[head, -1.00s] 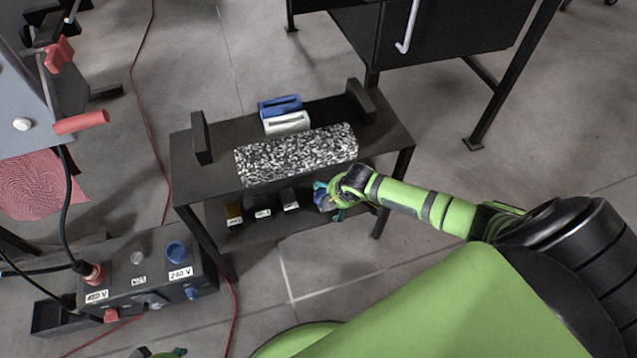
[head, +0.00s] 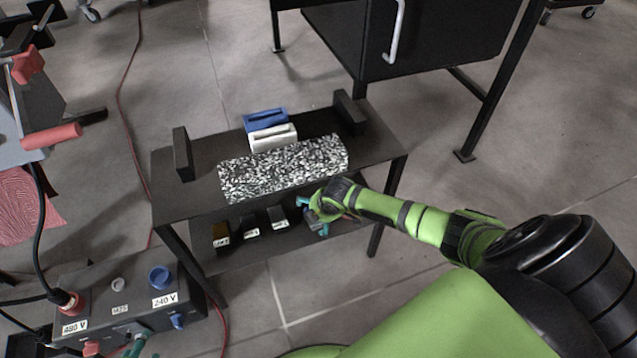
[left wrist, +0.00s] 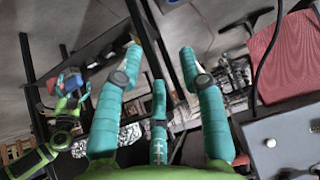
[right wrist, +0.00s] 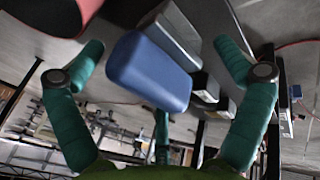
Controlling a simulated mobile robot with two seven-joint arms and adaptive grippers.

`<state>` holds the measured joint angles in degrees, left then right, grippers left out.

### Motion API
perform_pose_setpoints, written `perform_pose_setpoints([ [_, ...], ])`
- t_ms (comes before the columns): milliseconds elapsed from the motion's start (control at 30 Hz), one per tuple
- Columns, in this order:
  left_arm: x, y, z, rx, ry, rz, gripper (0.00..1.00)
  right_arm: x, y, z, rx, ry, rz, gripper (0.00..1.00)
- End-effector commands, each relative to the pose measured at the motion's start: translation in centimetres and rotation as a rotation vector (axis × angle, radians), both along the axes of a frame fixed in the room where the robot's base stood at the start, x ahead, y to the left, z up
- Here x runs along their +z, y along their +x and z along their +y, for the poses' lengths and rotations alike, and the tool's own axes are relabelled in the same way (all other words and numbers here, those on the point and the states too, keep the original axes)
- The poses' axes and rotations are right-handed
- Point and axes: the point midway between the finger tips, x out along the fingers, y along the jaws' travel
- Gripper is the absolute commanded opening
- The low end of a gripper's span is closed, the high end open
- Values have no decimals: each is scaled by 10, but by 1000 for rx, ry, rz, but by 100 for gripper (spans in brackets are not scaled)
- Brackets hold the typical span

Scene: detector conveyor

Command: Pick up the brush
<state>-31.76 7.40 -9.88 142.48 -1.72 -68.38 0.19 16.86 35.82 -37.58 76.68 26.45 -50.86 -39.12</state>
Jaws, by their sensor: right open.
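A blue rounded block (right wrist: 150,70), which may be the brush, is in the right wrist view between the spread teal fingers of my right gripper (right wrist: 160,50). I see no clear gap or contact between it and the fingers. In the head view my right gripper (head: 316,215) reaches to the right end of the table's lower shelf, where it hides most of the block. It is open. My left gripper (left wrist: 160,58) has its teal fingers apart with nothing between them. In the head view its fingers (head: 138,345) show at the bottom, beside the voltage box.
The black table (head: 190,207) carries a speckled block (head: 283,168), a white holder (head: 273,138) and a blue holder (head: 265,119). Several small labelled blocks (head: 250,228) line the lower shelf, left of my right gripper. The voltage box (head: 125,300) stands at lower left.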

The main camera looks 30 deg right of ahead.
Motion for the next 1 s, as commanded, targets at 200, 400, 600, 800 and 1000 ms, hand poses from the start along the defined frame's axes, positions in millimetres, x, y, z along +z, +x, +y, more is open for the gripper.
perform_pose_setpoints([
  [200,29,32,-17,-31,-43,-221,40,-13,5,0,0,1,0,100],
  [400,52,47,-26,-49,-71,-358,40,-19,8,0,0,0,0,100],
  [600,58,50,-28,-53,-77,-388,40,-20,9,0,0,0,1,100],
  [800,58,50,-28,-53,-77,-386,40,-19,9,0,0,0,1,72],
  [1000,58,50,-28,-53,-77,-386,40,-20,8,0,1,0,2,6],
])
